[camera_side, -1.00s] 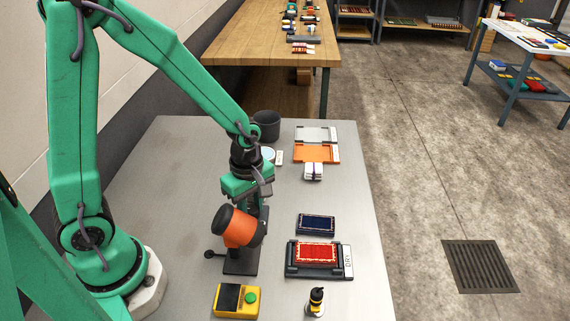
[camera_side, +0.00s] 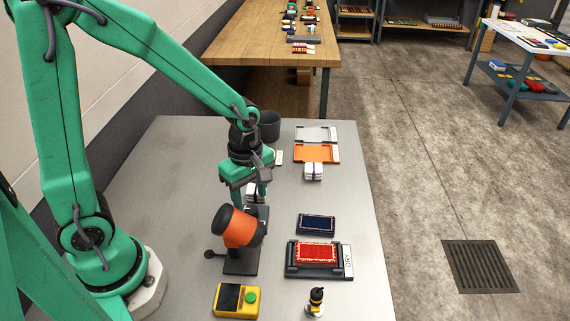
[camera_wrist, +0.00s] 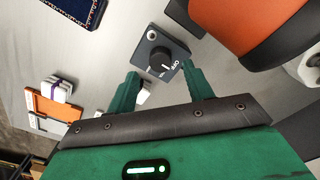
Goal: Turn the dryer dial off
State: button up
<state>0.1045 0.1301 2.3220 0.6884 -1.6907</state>
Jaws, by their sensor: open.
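The dryer (camera_side: 240,229), an orange barrel with black ends, is tilted on a dark stand on the grey table. In the wrist view its orange body (camera_wrist: 262,22) fills the upper right. A small dark grey box there carries the round black dial (camera_wrist: 163,59). The dial has a white mark, and white lettering that seems to read OFF lies beside it. The mark points roughly toward that lettering. My gripper (camera_wrist: 160,72) is open, its green fingers apart on either side below the box, with nothing between them. In the side view my gripper (camera_side: 256,194) is above and behind the dryer, and the dial cannot be made out.
A red rug sample (camera_side: 318,252) lies in a dark tray marked DRY, with a navy sample (camera_side: 317,224) behind it. Orange tray (camera_side: 315,153) and dark cup (camera_side: 267,126) are farther back.

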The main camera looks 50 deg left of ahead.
jog(key=shift+r, duration=2.15)
jog(key=shift+r, duration=0.1)
jog(key=r+m, duration=0.1)
notch_tip(320, 180, up, 6)
jog(key=m+t, duration=0.3)
jog(key=m, duration=0.4)
send_over(250, 208)
jog(key=s+a, duration=0.1)
jog(key=s, duration=0.2)
jog(key=s+a+r+m+t, duration=0.2)
jog(key=s+r+m, duration=0.3)
jog(key=m, duration=0.5)
jog(key=shift+s+r+t, duration=0.25)
jog(key=shift+r+t, duration=0.05)
